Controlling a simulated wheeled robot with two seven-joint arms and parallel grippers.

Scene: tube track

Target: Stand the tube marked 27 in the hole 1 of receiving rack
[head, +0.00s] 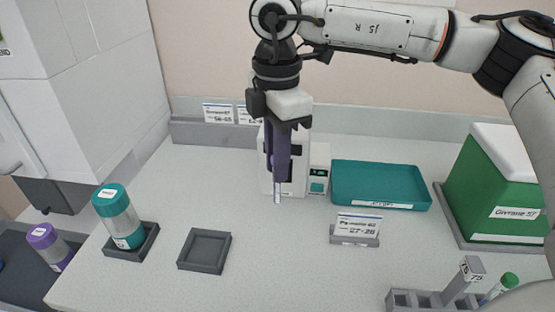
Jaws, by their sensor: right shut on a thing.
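My right gripper (278,172) hangs pointing down above the middle of the table, in front of a small white device. It is shut on a slim tube (277,194), whose pale lower end shows below the purple-grey fingers. The tube hangs upright, clear of the table. Its number is too small to read. A grey rack (396,299) with open slots is at the bottom right, partly cut off by the frame edge. It has a post marked 75 and a green-capped tube (508,281) at its right. I cannot tell which hole is 1. My left gripper is not in view.
A white device (320,160) and teal tray (380,184) stand at the back. A sign (357,226) stands mid-table. A green box (492,190) is at right. Left are a teal-capped jar (120,215), an empty grey holder (204,250) and a purple-capped jar (48,244). The front middle is clear.

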